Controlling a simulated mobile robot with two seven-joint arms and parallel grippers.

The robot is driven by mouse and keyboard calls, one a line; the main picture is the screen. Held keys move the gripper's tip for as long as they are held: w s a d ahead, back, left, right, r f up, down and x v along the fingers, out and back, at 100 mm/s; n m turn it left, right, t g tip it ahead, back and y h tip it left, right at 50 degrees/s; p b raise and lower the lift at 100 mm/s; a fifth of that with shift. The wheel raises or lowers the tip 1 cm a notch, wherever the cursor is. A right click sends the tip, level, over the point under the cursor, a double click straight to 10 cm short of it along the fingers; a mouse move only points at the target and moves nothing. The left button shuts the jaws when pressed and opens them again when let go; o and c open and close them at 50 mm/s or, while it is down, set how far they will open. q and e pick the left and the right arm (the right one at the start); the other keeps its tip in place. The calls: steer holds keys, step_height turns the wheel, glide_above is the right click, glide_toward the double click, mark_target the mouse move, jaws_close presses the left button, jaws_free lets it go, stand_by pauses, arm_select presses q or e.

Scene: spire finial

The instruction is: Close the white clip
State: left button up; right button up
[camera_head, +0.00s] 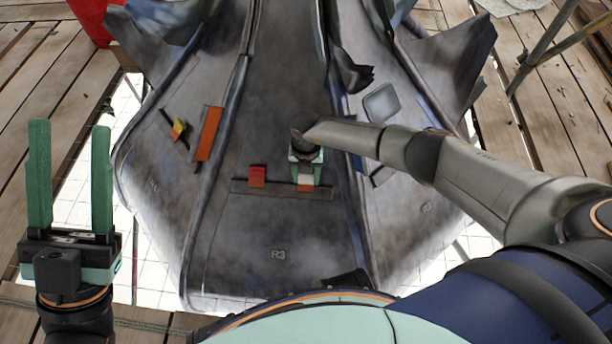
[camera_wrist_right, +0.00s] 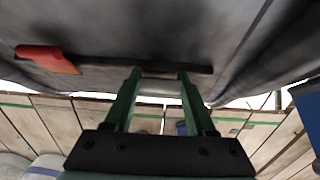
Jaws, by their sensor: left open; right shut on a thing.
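In the right wrist view the fingertips (camera_wrist_right: 159,73) reach the dark bar, and the clip itself cannot be made out. A red clip (camera_head: 256,176) stands on the same bar to the left, and it shows raised in the right wrist view (camera_wrist_right: 48,60). My left gripper (camera_head: 70,125) is open and empty, off the panel at left.
An orange plate (camera_head: 208,134) and a small yellow-and-red clip (camera_head: 179,130) are on the left panel. Raised ribs divide the panels. Wooden planks (camera_head: 35,85) surround the spire; a red container (camera_head: 95,20) is at the back left.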

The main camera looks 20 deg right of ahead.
steer(key=g+b, duration=0.1)
steer(key=b, duration=0.1)
steer(key=w+f+g+y+b, duration=0.1)
steer(key=b, duration=0.2)
steer(key=shift+d, duration=0.3)
jaws_close()
steer(key=shift+r+g+b, duration=0.15)
steer(key=shift+g+b, duration=0.15)
steer(key=shift+b, duration=0.05)
arm_select(q)
step_height(320, 180, down, 7)
steer(key=d, duration=0.1)
steer(key=shift+w+g, duration=0.15)
steer(key=shift+g, duration=0.15)
arm_select(e)
jaws_free()
steer(key=o, duration=1.4)
steer(key=shift+c, duration=0.2)
arm_select(q)
steer(key=shift+m, duration=0.3)
arm_select(e)
steer(key=shift+r, duration=0.15)
arm_select(q)
step_height(320, 180, up, 6)
steer(key=p, duration=0.5)
steer(key=shift+a, duration=0.45)
arm_select(e)
steer(key=v, duration=1.2)
steer(key=shift+r, duration=0.2)
steer(key=shift+d, duration=0.15)
